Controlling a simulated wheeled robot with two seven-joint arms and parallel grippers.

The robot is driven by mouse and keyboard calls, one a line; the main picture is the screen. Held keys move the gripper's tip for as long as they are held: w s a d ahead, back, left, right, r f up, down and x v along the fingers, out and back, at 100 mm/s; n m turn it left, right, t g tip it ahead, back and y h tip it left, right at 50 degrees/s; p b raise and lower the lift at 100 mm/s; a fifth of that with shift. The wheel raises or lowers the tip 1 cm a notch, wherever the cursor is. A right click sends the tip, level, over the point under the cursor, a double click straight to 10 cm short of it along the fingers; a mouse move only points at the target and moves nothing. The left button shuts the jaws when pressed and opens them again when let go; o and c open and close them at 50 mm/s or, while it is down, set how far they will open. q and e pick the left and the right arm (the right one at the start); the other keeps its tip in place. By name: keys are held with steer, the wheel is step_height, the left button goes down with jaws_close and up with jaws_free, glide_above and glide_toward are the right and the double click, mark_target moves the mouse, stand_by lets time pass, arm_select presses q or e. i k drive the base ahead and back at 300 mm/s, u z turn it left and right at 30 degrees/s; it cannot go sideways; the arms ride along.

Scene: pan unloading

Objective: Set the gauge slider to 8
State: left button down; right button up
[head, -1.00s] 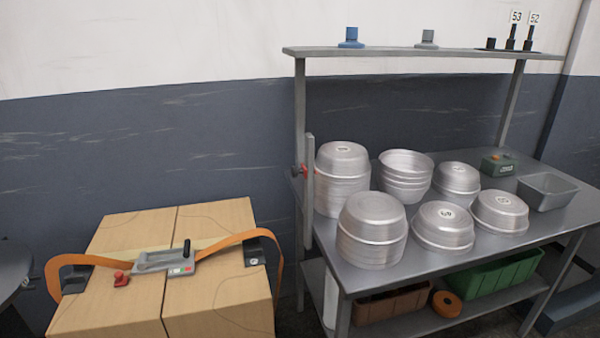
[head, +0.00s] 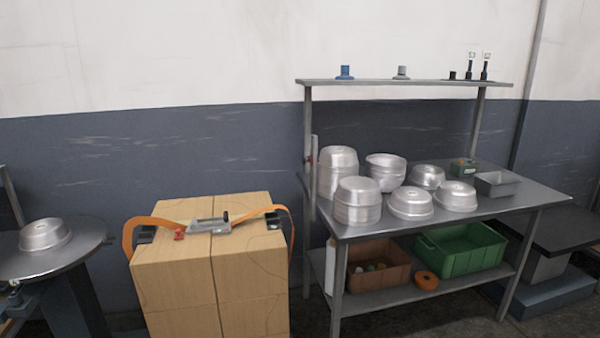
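A narrow upright grey strip (head: 314,148) stands at the left end of the steel table, by the shelf post. A small red piece (head: 308,161) shows beside it; this may be the gauge and its slider, but it is too small to be sure. No scale or number can be read on it. Neither of my grippers is in view.
Stacked metal pans (head: 358,201) crowd the left and middle of the steel table (head: 520,190). Strapped cardboard boxes (head: 180,285) stand left of it. A round table (head: 75,255) with one pan (head: 45,234) is at far left. Brown (head: 395,276) and green (head: 465,250) crates sit below.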

mark_target(304, 159)
steer(key=u, duration=1.15)
steer(key=i, duration=1.1)
steer(key=z, duration=0.05)
